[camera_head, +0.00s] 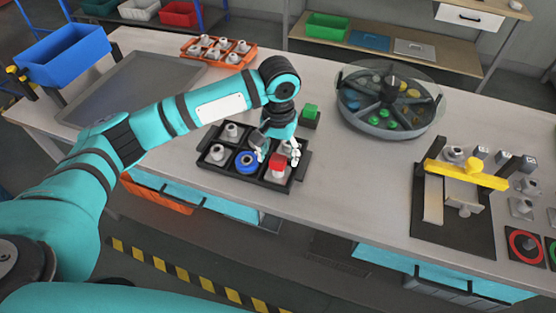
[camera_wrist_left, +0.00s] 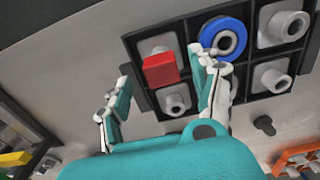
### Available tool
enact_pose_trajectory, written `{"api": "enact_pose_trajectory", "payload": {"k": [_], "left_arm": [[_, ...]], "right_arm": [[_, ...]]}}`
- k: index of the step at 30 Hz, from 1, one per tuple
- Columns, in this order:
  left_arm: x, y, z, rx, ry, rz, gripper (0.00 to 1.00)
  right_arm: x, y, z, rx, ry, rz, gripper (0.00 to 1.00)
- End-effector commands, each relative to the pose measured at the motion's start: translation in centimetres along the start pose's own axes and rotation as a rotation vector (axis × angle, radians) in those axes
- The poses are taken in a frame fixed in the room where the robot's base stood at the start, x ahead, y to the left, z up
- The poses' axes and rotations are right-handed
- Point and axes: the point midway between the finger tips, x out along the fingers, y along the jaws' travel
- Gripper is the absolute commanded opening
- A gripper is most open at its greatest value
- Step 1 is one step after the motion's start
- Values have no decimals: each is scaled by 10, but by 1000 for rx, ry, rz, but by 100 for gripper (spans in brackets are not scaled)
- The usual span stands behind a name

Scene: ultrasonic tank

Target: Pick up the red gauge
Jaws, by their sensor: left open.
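The red gauge (camera_head: 277,160) is a small red block in the front right compartment of a black divided tray (camera_head: 232,179). In the left wrist view the red gauge (camera_wrist_left: 160,71) shows in a corner compartment, with a grey part partly visible behind it. My left gripper (camera_head: 278,153) points down over this end of the tray, open and empty. In the left wrist view my left gripper (camera_wrist_left: 162,64) has its fingers spread, one on each side of the red gauge; I see no clear contact. My right gripper is not in view.
The tray also holds a blue ring (camera_head: 247,161) and several grey flanged parts. A green block (camera_head: 310,111) stands just behind the tray. A round divided tank (camera_head: 388,124) is to the right, with a yellow-topped fixture (camera_head: 466,175) beyond. Bare table lies between tray and fixture.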

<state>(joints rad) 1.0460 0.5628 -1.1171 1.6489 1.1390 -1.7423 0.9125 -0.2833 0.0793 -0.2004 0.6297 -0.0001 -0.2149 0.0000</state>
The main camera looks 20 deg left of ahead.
Motion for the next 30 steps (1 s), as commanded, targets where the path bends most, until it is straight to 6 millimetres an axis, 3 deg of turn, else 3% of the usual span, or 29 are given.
{"api": "enact_pose_trajectory", "payload": {"k": [7,16,30], "left_arm": [[34,-3,0,-1,-2,-2,63],[40,-2,0,0,0,0,63],[39,-2,0,0,0,-1,2]], "right_arm": [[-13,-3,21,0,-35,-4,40],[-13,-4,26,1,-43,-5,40],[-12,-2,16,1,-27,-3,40]]}}
